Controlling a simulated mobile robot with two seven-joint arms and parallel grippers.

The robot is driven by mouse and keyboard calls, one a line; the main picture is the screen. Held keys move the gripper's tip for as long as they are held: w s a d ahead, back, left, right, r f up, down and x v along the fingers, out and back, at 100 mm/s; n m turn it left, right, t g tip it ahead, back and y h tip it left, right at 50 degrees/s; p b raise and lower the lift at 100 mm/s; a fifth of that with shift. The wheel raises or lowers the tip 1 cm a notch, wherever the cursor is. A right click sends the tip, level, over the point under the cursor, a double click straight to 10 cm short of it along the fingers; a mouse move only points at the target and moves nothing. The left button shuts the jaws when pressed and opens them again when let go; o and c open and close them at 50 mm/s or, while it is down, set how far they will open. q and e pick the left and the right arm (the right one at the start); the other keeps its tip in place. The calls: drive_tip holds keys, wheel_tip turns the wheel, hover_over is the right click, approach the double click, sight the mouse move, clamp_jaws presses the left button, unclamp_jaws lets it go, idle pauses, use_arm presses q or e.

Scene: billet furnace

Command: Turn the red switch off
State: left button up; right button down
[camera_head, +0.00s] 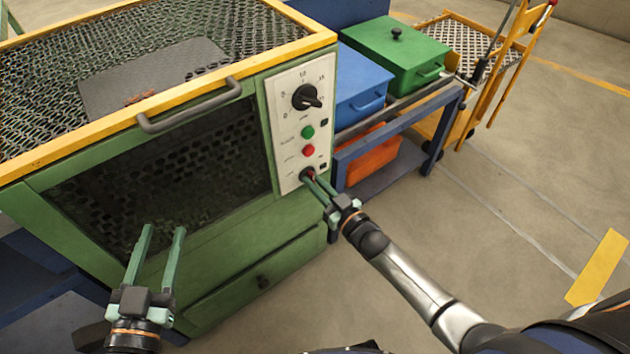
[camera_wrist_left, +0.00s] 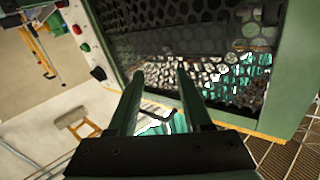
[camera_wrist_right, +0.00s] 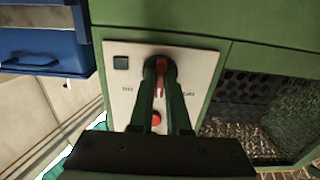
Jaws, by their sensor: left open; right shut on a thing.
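The red switch (camera_wrist_right: 161,68) is a red lever on a round black base at the lower end of the furnace's white control panel (camera_head: 290,110). In the head view its black base (camera_head: 307,173) shows just beyond my right fingertips. My right gripper (camera_head: 313,181) is shut on the switch; in the right wrist view its fingers (camera_wrist_right: 160,75) lie on either side of the red lever and partly hide it. My left gripper (camera_head: 162,230) is open and empty in front of the dark furnace door window; its fingers also show apart in the left wrist view (camera_wrist_left: 160,75).
The panel also has a black dial (camera_head: 306,97), a green button (camera_head: 307,132) and a red button (camera_head: 308,150). The furnace door has a handle (camera_head: 190,105). A blue bench (camera_head: 405,125) with blue (camera_head: 362,85) and green (camera_head: 395,50) boxes stands right of the furnace.

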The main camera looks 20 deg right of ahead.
drive_tip(key=n, duration=0.3)
drive_tip(key=shift+n, duration=1.6)
use_arm(q)
drive_tip(key=shift+d+r+t+h, duration=0.1)
drive_tip(key=shift+r+t+h, duration=0.25)
drive_tip(key=shift+r, duration=0.5)
use_arm(e)
drive_tip(key=shift+n, duration=1.4)
use_arm(q)
drive_tip(key=shift+r, duration=0.1)
use_arm(e)
drive_tip(key=c, duration=0.9)
unclamp_jaws()
